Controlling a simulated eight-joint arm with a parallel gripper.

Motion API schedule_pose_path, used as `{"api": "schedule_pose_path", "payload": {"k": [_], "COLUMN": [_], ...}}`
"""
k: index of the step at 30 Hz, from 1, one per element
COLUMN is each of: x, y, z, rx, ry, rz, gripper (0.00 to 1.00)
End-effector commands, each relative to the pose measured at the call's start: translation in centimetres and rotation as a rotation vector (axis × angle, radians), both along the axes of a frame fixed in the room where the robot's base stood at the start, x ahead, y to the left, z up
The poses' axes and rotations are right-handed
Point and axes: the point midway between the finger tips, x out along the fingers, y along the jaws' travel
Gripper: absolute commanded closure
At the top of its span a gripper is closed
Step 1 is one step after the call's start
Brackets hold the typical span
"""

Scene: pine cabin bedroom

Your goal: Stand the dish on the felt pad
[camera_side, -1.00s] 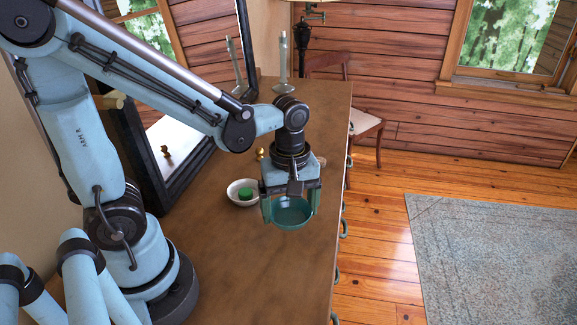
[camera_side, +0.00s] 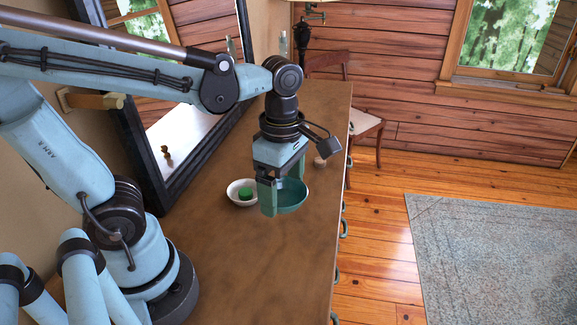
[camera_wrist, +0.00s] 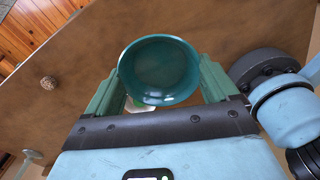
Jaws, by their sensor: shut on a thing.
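The dish is a teal round bowl (camera_side: 291,196), held upright between the fingers of my gripper (camera_side: 283,188), which is shut on it. It appears to hang above the dresser top, though the exact gap is hard to judge. The wrist view shows the dish (camera_wrist: 160,68) from above, empty, with a gripper finger on each side. A small green round piece (camera_side: 246,193) lies inside a white bowl (camera_side: 233,200) just left of my gripper. I cannot tell whether this green piece is the felt pad, and no other pad shows clearly.
The brown dresser top (camera_side: 250,262) is clear in front of the dish. A small brown round object (camera_side: 320,162) stands near its right edge. A dark-framed mirror (camera_side: 185,135) leans along the left side. The floor lies beyond the right edge, with a chair (camera_side: 350,110) behind.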

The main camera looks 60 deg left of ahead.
Motion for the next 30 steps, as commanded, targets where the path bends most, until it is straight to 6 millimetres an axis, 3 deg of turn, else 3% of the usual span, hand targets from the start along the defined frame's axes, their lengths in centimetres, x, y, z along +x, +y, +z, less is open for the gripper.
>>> {"api": "schedule_pose_path", "payload": {"k": [3, 10, 17, 30], "x": [0.3, 0.2, 0.2, 0.3], "y": [2.7, 5.6, 8.1, 16.5], "z": [0.5, 1.0, 0.0, -5.0], "rx": [0.0, 0.001, 0.001, 0.001], "ry": [0.0, 0.0, 0.0, 0.0], "rz": [0.283, 0.628, 0.71, 0.702], "gripper": [0.45, 0.45, 0.45, 0.45]}}
